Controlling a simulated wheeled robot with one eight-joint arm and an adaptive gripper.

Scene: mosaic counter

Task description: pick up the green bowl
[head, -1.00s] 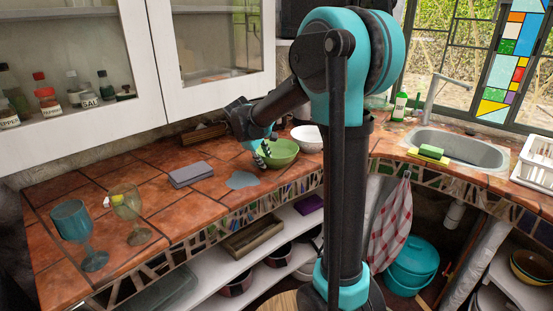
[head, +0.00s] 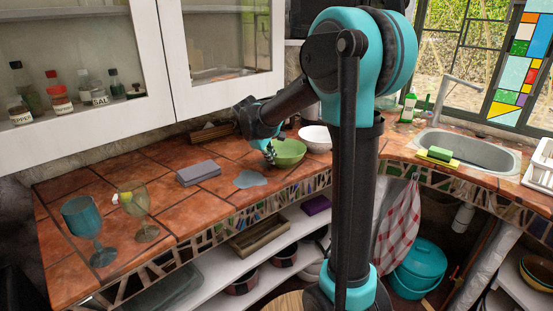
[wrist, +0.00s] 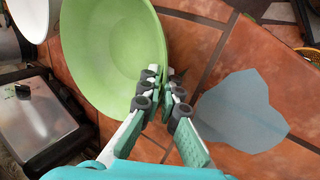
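The green bowl (head: 290,149) sits on the tiled counter, beside a white bowl. In the wrist view the green bowl (wrist: 105,45) fills the upper left, with its rim at my fingers. My gripper (head: 269,152) is at the bowl's left side in the head view. In the wrist view my gripper (wrist: 165,80) has its fingers close together, one on the inside of the rim and one on the outside, with the rim pinched between them. The exact contact is partly hidden by the finger pads. The bowl looks upright, and I see no clear gap under it.
The white bowl (head: 316,138) stands close to the right. A grey-blue flat patch (head: 250,179) and a grey block (head: 198,173) lie to the left. Two goblets, blue (head: 87,222) and greenish (head: 136,205), stand near the front left. Cabinets (head: 230,40) hang above.

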